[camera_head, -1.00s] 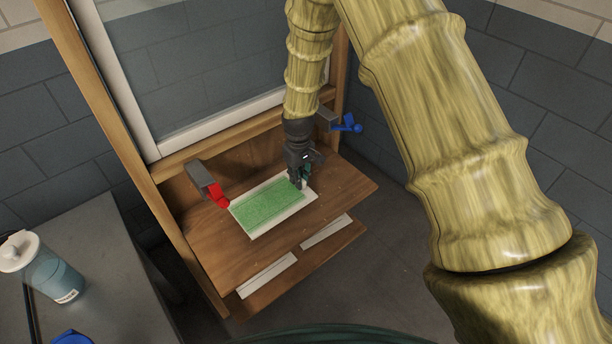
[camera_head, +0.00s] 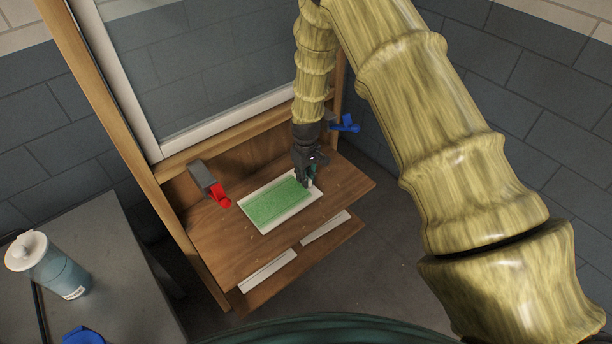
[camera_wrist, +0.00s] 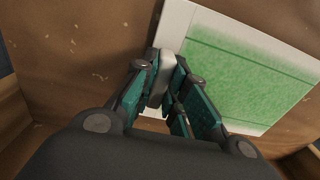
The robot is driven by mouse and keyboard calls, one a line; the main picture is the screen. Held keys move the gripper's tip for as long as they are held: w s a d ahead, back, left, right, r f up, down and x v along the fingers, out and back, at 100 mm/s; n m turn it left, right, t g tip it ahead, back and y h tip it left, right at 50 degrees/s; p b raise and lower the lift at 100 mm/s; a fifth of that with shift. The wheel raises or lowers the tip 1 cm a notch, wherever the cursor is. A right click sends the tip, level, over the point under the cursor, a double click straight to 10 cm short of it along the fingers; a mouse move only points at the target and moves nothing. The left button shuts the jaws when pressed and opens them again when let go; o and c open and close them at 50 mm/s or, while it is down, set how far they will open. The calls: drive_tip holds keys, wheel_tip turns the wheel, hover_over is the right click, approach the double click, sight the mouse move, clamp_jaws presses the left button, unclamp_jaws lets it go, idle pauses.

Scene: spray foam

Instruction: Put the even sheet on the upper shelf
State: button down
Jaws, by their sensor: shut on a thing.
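The sheet is a white rectangle (camera_head: 263,229) with an even-looking green sprayed field. It appears flat on or just above the wooden upper shelf (camera_head: 345,187); I cannot tell which. In the wrist view, the fingers of my gripper (camera_wrist: 168,85) are at the white border of the sheet (camera_wrist: 178,45), and the green part extends to the right. The pinched edge is partly hidden by the fingers.
A red-handled clamp (camera_head: 221,195) and a blue-handled clamp (camera_head: 347,124) flank the shelf on the wooden frame. A lower shelf (camera_head: 348,233) bears two white strips (camera_head: 268,270). A bottle (camera_head: 62,272) stands on the grey table at left. The shelf's front is bare.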

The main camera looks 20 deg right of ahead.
drive_tip(key=c, duration=1.4)
unclamp_jaws()
drive_tip(key=shift+c, duration=0.2)
drive_tip(key=shift+r, duration=0.1)
wheel_tip(320, 180, up, 12)
drive_tip(key=b, duration=0.4)
